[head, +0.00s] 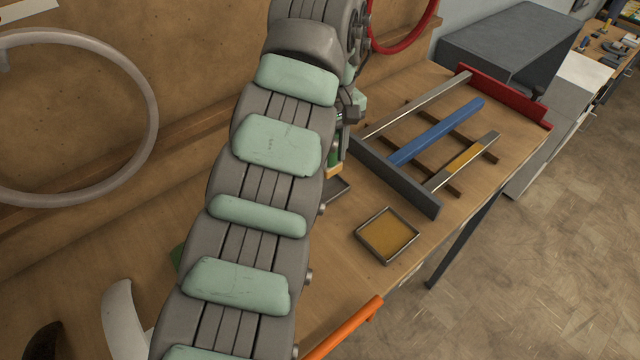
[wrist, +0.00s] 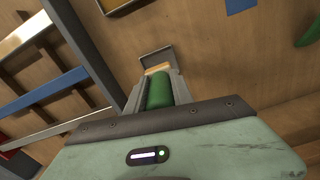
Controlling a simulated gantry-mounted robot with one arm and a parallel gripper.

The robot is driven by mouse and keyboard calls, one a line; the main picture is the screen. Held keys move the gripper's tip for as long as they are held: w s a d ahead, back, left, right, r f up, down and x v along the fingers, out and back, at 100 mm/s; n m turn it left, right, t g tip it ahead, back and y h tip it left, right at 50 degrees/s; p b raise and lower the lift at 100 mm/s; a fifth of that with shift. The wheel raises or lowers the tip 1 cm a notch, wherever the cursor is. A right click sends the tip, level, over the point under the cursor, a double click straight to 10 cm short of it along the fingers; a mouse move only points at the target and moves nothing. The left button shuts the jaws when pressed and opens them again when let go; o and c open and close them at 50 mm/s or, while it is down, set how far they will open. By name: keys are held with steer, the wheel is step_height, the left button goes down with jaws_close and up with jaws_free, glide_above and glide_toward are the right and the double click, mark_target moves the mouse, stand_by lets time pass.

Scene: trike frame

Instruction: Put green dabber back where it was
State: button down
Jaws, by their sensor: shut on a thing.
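My gripper (wrist: 152,88) is shut on the green dabber (wrist: 159,92), which lies between its two fingers in the wrist view. The dabber's tan end (wrist: 157,69) points away from my wrist. In the head view my arm hides most of the gripper, and only a little of the dabber (head: 334,160) shows beside it. A small grey tray (wrist: 148,56) lies just beyond the dabber's end in the wrist view. In the head view its edge (head: 337,187) shows beside my arm. I cannot tell whether the dabber touches it.
A square tray with an amber inside (head: 387,235) lies on the wooden bench. A rack with a blue bar (head: 435,132) and a dark front rail (head: 395,178) stands behind it. An orange tube (head: 345,327) is at the front edge. A grey ring (head: 153,110) hangs at left.

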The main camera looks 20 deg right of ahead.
mark_target(333, 134)
steer(key=shift+d+f+p, duration=0.1)
steer(key=shift+f+p, duration=0.3)
steer(key=shift+f, duration=2.5)
steer(key=shift+f, duration=0.1)
steer(key=shift+f, duration=0.15)
steer(key=c, duration=1.1)
jaws_free()
step_height(333, 134, up, 11)
steer(key=p, duration=0.5)
steer(key=shift+r+p, duration=0.7)
steer(key=shift+r, duration=0.1)
